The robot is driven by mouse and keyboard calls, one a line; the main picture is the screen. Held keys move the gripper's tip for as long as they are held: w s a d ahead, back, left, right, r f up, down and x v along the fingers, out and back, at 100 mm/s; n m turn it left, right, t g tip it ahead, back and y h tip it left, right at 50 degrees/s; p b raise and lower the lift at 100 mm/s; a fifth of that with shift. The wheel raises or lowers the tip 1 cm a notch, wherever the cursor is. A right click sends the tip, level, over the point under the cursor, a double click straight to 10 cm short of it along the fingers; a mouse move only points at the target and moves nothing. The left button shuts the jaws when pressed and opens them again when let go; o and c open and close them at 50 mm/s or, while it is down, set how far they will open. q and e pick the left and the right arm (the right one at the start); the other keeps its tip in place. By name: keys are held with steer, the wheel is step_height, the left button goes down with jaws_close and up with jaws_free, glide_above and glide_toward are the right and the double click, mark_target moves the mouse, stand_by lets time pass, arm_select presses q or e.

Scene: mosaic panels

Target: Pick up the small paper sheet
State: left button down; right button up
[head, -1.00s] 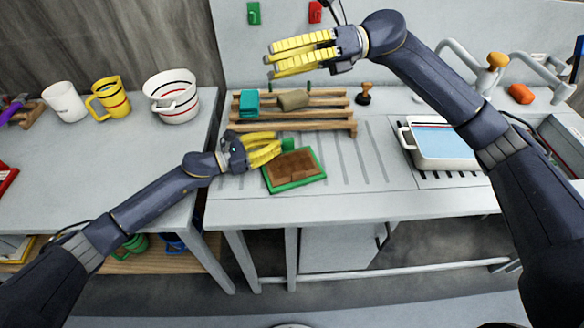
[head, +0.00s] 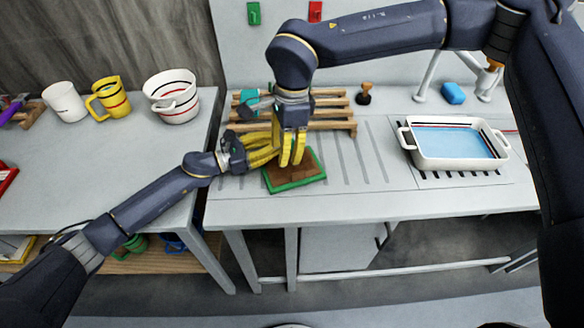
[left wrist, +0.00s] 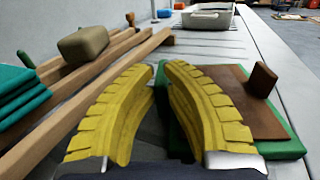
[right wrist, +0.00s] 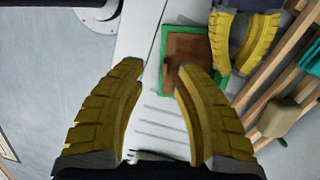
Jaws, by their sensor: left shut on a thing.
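A green-edged board (head: 295,184) with a brown top (head: 300,166) lies on the light table. A brown upright knob (left wrist: 262,78) stands on it in the left wrist view. I cannot make out a separate small paper sheet. My left gripper (head: 279,150) is low at the board's left side, shut on a green piece (left wrist: 162,95) that its fingers mostly hide. My right gripper (head: 291,162) points down above the board, close to the left fingers. Its fingertips are apart in the right wrist view (right wrist: 158,68), with nothing seen between them.
A wooden rack (head: 335,125) stands behind the board, with teal cloth (left wrist: 20,95) and a tan block (left wrist: 97,43) on it. A white basin (head: 460,162) stands at right. Mugs (head: 108,97) and a striped pot (head: 172,105) stand on the left table.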

mark_target(294, 174)
steer(key=shift+t+h, duration=0.4)
steer(key=shift+h, duration=0.2)
steer(key=shift+w+d+f, duration=0.25)
steer(key=shift+d+f, duration=0.15)
steer(key=shift+f, duration=1.7)
steer(key=shift+w+d+f, duration=0.25)
steer(key=shift+d+f, duration=0.1)
steer(key=shift+f, duration=1.75)
steer(key=shift+w+d+f, duration=0.25)
steer(key=shift+d+f, duration=0.15)
steer(key=shift+f, duration=1.7)
steer(key=shift+c, duration=0.2)
jaws_close()
